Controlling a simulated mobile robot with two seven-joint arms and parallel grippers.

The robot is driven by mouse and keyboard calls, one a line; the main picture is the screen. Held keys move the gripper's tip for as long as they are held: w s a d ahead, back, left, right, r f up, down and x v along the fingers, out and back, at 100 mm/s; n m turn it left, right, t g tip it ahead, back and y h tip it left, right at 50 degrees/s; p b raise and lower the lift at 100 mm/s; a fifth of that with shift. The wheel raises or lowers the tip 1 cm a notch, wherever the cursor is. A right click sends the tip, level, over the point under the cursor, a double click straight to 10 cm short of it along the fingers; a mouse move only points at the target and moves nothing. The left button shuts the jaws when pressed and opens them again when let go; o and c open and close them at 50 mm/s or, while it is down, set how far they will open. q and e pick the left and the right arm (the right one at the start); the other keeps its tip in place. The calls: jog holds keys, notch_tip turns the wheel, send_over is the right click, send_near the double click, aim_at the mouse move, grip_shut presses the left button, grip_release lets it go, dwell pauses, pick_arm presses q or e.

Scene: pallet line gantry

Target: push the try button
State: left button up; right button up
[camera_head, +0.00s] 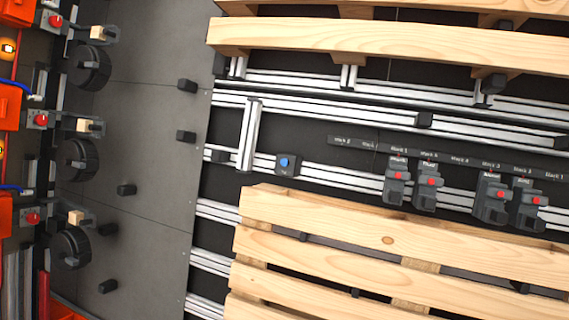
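The try button is a small blue button (284,162) on a dark grey box (288,166) fixed to an aluminium rail, left of centre in the head view. A small label sits below the blue cap, too small to read for certain. Nothing covers the button. Neither of my grippers shows in this view.
Several dark grey units with red buttons (397,175) stand on the rail to the right, under a label strip (440,157). Wooden pallets lie above (350,38) and below (330,245). An upright aluminium profile (249,134) stands just left of the box. Orange machines line the left edge.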

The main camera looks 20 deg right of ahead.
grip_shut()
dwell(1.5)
